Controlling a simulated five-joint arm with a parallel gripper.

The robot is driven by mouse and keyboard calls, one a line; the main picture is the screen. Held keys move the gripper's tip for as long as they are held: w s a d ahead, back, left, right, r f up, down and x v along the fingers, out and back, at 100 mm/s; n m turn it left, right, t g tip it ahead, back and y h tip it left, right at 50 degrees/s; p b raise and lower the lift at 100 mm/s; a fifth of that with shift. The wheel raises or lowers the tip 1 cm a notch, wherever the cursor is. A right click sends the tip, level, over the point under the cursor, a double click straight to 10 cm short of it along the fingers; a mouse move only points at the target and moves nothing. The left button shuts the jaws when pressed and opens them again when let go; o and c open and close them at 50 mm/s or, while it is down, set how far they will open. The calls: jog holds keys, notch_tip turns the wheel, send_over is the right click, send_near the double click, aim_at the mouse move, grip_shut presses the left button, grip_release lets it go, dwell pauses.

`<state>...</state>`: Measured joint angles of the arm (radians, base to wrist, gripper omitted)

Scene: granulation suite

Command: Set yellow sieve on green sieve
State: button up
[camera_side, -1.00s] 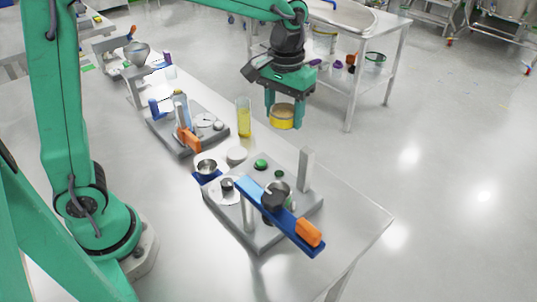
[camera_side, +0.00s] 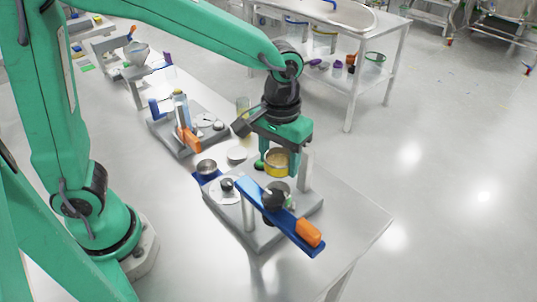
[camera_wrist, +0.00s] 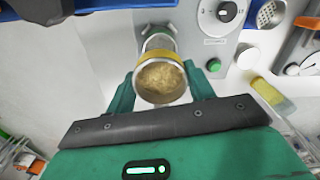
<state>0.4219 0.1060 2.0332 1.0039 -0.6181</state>
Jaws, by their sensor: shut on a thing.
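The yellow sieve (camera_side: 277,163) is a short yellow-banded cup, held between the fingers of my gripper (camera_side: 278,168). In the wrist view the yellow sieve (camera_wrist: 152,57) has a pale rim and tan granules inside, with my gripper (camera_wrist: 162,82) closed around its sides. It hangs above the grey shaker base (camera_side: 262,238), just above and behind a small metal stack (camera_side: 280,187). In the wrist view part of the stack shows just beyond the sieve. A small green patch shows at the stack, but I cannot tell surely whether it is the green sieve.
A blue clamp arm (camera_side: 262,207) with an orange handle (camera_side: 308,233) and a dark pad crosses the base's front. A grey post (camera_side: 306,168) rises at the right. A metal bowl (camera_side: 206,166) and white dish (camera_side: 237,154) stand to the left. The table's right end is clear.

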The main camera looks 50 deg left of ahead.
aim_at(279, 175)
jog(key=shift+f, duration=0.15)
jog(key=shift+f, duration=2.35)
jog(key=shift+f, duration=0.9)
dwell(1.7)
jog(key=o, duration=1.4)
jog(key=shift+r, duration=0.2)
jog(key=shift+r, duration=3.8)
